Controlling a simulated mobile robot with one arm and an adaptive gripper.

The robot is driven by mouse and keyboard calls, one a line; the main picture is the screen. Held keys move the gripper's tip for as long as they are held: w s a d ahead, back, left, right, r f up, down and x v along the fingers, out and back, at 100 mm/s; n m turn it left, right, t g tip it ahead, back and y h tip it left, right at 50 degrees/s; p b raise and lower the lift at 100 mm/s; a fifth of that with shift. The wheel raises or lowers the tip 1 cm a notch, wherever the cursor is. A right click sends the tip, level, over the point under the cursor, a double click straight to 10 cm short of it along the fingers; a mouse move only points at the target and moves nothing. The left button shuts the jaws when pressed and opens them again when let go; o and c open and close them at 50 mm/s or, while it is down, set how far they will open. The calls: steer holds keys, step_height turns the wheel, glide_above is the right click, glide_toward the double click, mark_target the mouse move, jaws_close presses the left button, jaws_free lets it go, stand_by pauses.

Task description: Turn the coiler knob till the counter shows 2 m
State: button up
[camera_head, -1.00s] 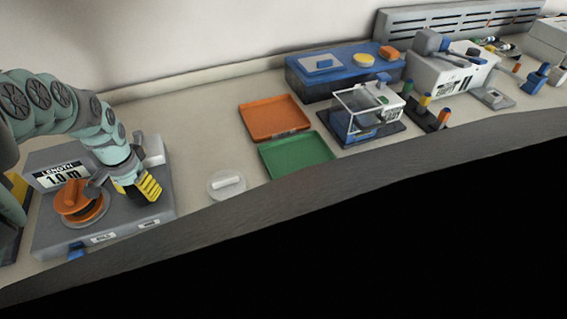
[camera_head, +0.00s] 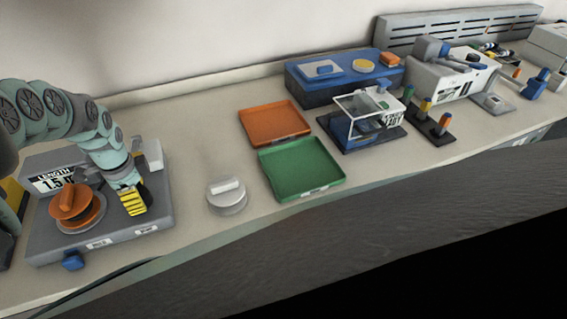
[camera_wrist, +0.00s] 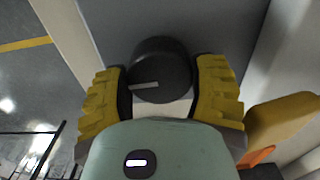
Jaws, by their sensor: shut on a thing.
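The grey coiler (camera_head: 105,228) stands at the left of the bench. Its counter (camera_head: 50,184) is headed LENGTH and reads 1.5, with the unit partly hidden by my arm. An orange reel (camera_head: 72,203) sits on the coiler, left of my gripper. My gripper (camera_head: 133,200) points down at the coiler's right part and hides the knob in the head view. In the wrist view the dark round knob (camera_wrist: 160,62) with a pale pointer line lies between the yellow fingers of my gripper (camera_wrist: 162,90), which are shut on it.
A round pale piece with a white handle (camera_head: 227,195) stands right of the coiler. Orange (camera_head: 272,123) and green (camera_head: 300,168) trays lie beyond it. A clear-walled balance (camera_head: 365,125) and a blue box (camera_head: 340,75) stand farther right.

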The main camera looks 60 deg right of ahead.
steer(key=shift+m, duration=1)
steer(key=o, duration=1.2)
